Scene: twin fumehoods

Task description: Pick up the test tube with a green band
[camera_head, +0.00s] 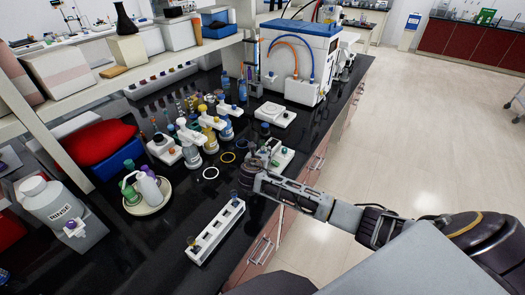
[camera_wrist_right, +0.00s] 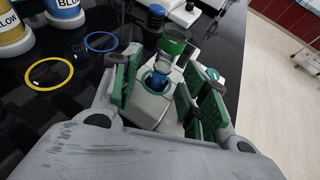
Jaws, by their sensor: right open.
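A clear tube-like piece with a green band (camera_wrist_right: 173,44) shows in the right wrist view, beyond and between the fingers of my right gripper (camera_wrist_right: 157,92). It stands at a white block; a blue part (camera_wrist_right: 154,79) sits in a round opening just below it. My right gripper is open, with green pads on both sides, and nothing is clamped between them. In the head view the right gripper (camera_head: 254,172) is low over the black bench beside a white device (camera_head: 281,158) with a small green part. The gripper partly hides that area. My left gripper is not in view.
A white rack (camera_head: 216,233) with tubes stands at the bench's front edge. Blue and yellow labelled bottles (camera_head: 209,140), rings (camera_head: 210,173) and a tray with wash bottles (camera_head: 147,190) are to the left. A white balance-like device (camera_head: 275,114) is behind.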

